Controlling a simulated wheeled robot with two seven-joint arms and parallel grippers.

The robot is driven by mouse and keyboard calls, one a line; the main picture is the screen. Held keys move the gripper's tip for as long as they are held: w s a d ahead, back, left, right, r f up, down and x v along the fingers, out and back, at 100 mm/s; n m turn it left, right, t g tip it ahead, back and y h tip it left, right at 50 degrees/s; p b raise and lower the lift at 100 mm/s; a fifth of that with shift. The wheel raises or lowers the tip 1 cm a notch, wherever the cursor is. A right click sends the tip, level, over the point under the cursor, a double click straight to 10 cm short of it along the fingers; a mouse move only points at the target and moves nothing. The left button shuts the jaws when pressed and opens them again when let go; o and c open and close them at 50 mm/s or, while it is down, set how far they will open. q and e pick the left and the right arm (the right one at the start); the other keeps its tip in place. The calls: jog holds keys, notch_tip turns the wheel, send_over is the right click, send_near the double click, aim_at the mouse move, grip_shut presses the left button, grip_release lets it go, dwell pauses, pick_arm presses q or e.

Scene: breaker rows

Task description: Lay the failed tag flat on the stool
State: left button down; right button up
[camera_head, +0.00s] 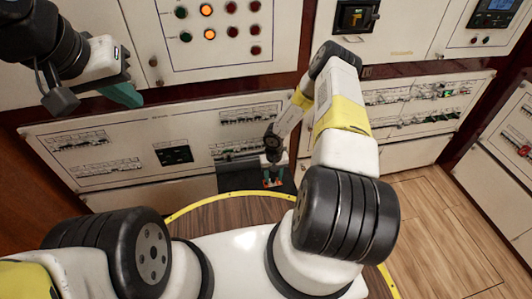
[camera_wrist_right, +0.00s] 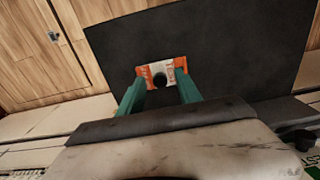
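In the head view the right gripper (camera_head: 272,182) points down over the dark stool (camera_head: 232,181). My left gripper (camera_head: 124,94) is at the upper left, away from the stool; its finger gap is not clear.
Breaker panels (camera_head: 160,140) stand behind the stool, with a panel of lamps (camera_head: 215,30) above. A round wooden surface with a yellow rim (camera_head: 232,196) lies in front. Wooden floor (camera_head: 430,220) is clear at the right.

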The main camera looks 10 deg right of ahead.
notch_tip(320, 180, up, 8)
jog(key=shift+f, duration=0.1)
dwell(0.6)
dwell(0.3)
